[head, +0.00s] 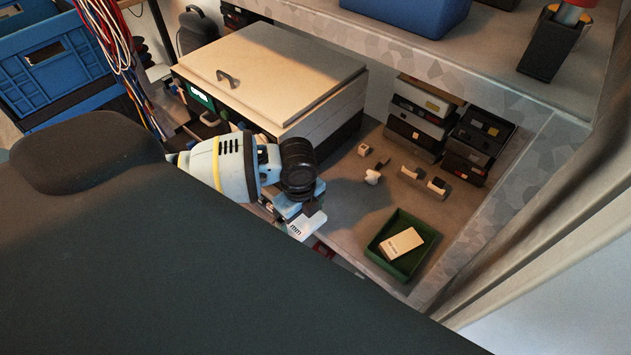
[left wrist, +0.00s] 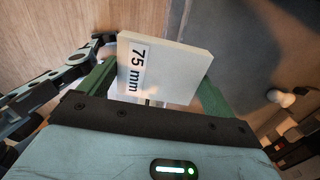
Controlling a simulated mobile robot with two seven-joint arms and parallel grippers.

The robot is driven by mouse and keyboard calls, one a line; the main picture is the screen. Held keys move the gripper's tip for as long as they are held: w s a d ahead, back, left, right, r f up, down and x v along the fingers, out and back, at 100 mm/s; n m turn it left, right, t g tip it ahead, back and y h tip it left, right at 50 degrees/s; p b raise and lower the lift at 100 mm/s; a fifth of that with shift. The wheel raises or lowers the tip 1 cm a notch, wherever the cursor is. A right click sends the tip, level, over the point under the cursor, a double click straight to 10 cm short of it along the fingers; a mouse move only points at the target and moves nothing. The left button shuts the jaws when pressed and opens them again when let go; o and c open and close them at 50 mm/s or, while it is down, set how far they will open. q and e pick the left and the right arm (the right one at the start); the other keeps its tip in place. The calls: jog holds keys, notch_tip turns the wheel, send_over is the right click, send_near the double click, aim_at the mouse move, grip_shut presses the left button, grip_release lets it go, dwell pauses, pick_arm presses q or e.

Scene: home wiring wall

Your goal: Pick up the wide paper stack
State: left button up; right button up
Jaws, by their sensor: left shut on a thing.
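A white paper stack (left wrist: 176,72) with a "75 mm" label is held between the two green fingers of my left gripper (left wrist: 155,88) in the left wrist view. In the head view, my left gripper (head: 301,208) is shut on the stack, and its white labelled face (head: 304,227) shows just below the jaws, in front of the shelf's edge. Part of the stack is hidden by the gripper there. A cream block (head: 401,243) with a small dark mark lies in a green tray (head: 374,248) to the right. My right gripper is in neither view.
A large beige box with a handled lid (head: 275,70) stands behind my left gripper. Dark boxes (head: 425,115) are stacked at the back right. Small white parts (head: 373,176) lie on the shelf between. An upper shelf (head: 400,45) overhangs the back. Cables (head: 110,40) hang at the left.

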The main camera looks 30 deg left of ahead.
pick_arm(q)
jog(key=shift+s+a+r, duration=0.1)
jog(key=shift+s+a, duration=0.1)
jog(key=shift+s, duration=0.9)
jog(key=shift+s+a+r, duration=0.1)
jog(key=shift+s+a, duration=0.05)
jog(key=shift+s, duration=0.95)
jog(key=shift+w+d+r+n, duration=0.2)
jog(key=shift+r+n, duration=0.2)
jog(key=w+d+r+n, duration=0.2)
jog(key=d+r+n, duration=0.1)
jog(key=r+n, duration=0.55)
notch_tip(320, 180, up, 8)
jog(key=n, duration=0.9)
send_over(308, 231)
jog(key=d, duration=0.2)
jog(key=shift+s+r+n+p, duration=0.1)
jog(key=shift+r+n+p, duration=0.3)
jog(key=shift+r+n, duration=0.55)
jog(key=shift+f, duration=0.35)
